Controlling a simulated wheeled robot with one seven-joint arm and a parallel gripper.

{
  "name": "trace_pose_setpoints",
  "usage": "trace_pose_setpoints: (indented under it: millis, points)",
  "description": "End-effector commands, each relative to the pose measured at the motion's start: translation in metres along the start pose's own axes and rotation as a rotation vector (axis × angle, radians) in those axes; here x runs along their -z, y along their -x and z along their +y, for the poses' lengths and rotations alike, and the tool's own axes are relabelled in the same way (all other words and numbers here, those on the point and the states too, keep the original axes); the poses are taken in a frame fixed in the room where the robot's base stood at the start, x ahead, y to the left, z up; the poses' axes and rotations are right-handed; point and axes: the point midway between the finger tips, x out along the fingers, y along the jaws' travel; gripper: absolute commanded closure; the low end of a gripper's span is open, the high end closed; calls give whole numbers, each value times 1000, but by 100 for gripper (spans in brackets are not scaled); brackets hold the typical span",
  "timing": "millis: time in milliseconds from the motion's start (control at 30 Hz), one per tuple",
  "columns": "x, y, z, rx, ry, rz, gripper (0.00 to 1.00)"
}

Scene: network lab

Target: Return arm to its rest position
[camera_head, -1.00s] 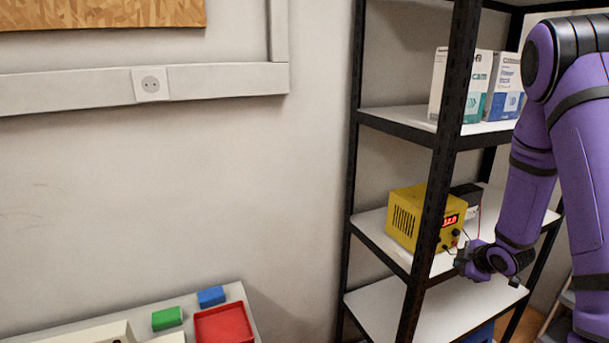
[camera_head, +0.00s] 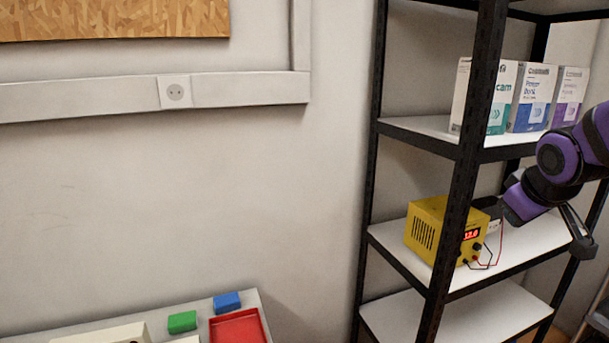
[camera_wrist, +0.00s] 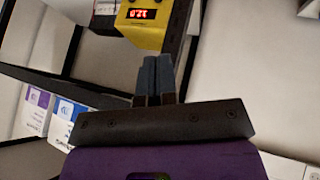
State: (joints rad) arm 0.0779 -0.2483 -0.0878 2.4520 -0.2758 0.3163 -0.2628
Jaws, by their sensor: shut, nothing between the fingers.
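My gripper shows in the wrist view (camera_wrist: 155,65), its two dark fingers together with nothing between them. In the head view my purple arm comes in from the right edge, bent in front of the shelf rack (camera_head: 462,150). The fingertips are hard to make out there. A yellow power supply (camera_head: 432,229) with a lit red display stands on the rack's middle shelf. It also shows at the top of the wrist view (camera_wrist: 147,32), beyond the fingertips; I cannot tell the gap.
Several white boxes (camera_head: 531,97) stand on the upper shelf, close to my arm. Thin leads (camera_head: 487,264) hang at the power supply's front. A red tray (camera_head: 238,328), a green block (camera_head: 182,322) and a blue block (camera_head: 227,301) lie at lower left. The wall area between is clear.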

Motion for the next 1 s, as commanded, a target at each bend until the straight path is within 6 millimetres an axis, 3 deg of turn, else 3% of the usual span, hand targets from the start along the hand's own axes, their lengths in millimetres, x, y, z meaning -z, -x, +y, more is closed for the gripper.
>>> trace_pose_setpoints:
  millis: [33,200,500,667,1000]
  points:
    - [-3,18,-6,7,-33,1,100]
    - [-22,68,-30,54,-151,-31,100]
    - [-66,141,-76,151,-316,-91,100]
    - [-81,159,-90,183,-356,-113,100]
    - [-81,159,-90,183,-356,-113,100]
